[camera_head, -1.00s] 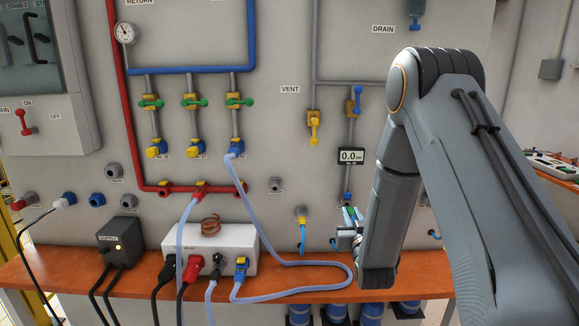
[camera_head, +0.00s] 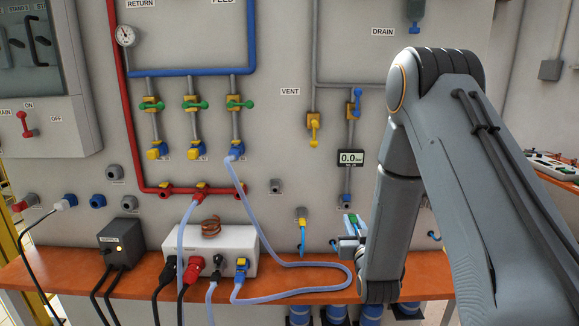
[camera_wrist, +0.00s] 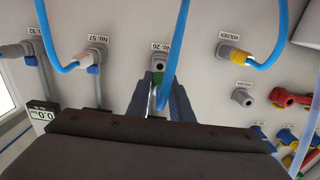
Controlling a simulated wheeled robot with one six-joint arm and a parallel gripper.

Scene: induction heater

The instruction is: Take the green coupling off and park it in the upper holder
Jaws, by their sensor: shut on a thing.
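My gripper (camera_wrist: 160,103) is shut on the green coupling (camera_wrist: 157,77), with a light blue hose running from it across the wrist view. The wrist view is upside down relative to the head view. Behind the coupling is the grey wall port No. 26 (camera_wrist: 159,65); I cannot tell whether they still touch. In the head view the green coupling (camera_head: 352,222) shows in my gripper (camera_head: 352,232), in front of the wall, just left of my forearm. The upper holder (camera_head: 275,185) is a bare grey stub, also seen in the wrist view (camera_wrist: 243,97).
The lower holder carries a yellow coupling (camera_head: 301,213) with a blue hose. Other hosed ports, including No. 57 (camera_wrist: 91,57), sit near mine. The gauge (camera_head: 351,158) reads 0.0. A pale hose (camera_head: 310,263) loops over the orange bench (camera_head: 330,297).

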